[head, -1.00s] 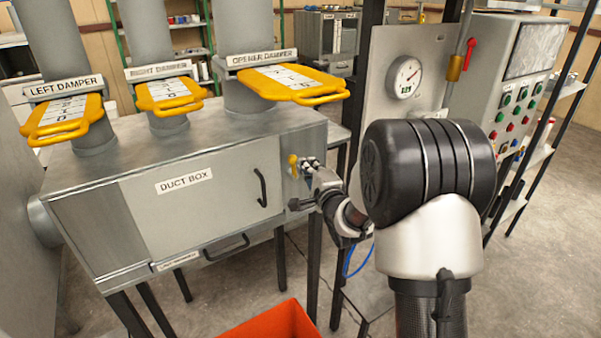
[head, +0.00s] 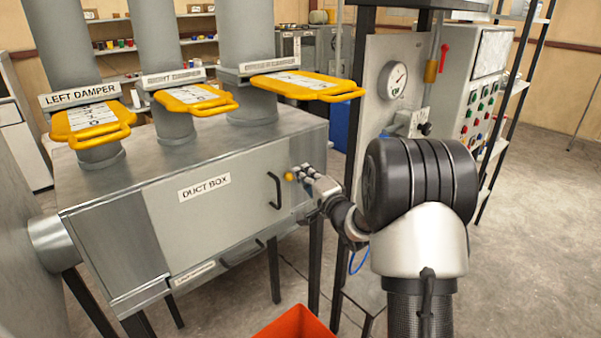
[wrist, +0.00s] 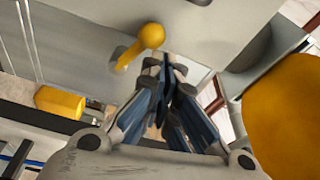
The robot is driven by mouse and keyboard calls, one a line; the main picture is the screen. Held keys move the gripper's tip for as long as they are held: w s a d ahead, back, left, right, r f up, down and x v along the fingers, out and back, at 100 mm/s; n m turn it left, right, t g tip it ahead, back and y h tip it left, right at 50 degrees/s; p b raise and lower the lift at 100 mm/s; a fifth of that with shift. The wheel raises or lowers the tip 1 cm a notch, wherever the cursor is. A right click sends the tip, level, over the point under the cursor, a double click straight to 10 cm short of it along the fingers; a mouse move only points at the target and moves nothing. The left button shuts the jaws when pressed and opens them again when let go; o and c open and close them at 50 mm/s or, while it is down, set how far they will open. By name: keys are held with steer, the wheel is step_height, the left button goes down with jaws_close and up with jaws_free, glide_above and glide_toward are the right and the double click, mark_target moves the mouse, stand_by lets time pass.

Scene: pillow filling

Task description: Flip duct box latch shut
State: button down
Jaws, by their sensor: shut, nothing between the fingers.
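The duct box (head: 225,215) is a grey metal box with its front door panel lying flush and a black door handle (head: 274,190). The latch, with a yellow ball end (head: 289,177), is on the front just right of that handle. In the wrist view the yellow latch (wrist: 151,36) is a short lever with a round knob, just ahead of the fingertips. My gripper (head: 302,171) is right beside the latch, its fingers shut and empty. It also shows in the wrist view (wrist: 166,64). I cannot tell whether the fingertips touch the latch.
Yellow damper handles (head: 300,86) stick out above the box. A lower handle (head: 242,252) is on its front. A gauge panel (head: 385,105) and a button cabinet (head: 478,110) stand to the right. An orange bin (head: 297,325) is on the floor in front.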

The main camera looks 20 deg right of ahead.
steer(key=shift+s+a+f, duration=0.2)
steer(key=shift+a+f, duration=0.4)
steer(key=shift+f, duration=0.15)
steer(key=shift+a+f+b, duration=0.1)
steer(key=shift+f+b, duration=0.05)
steer(key=shift+b, duration=0.15)
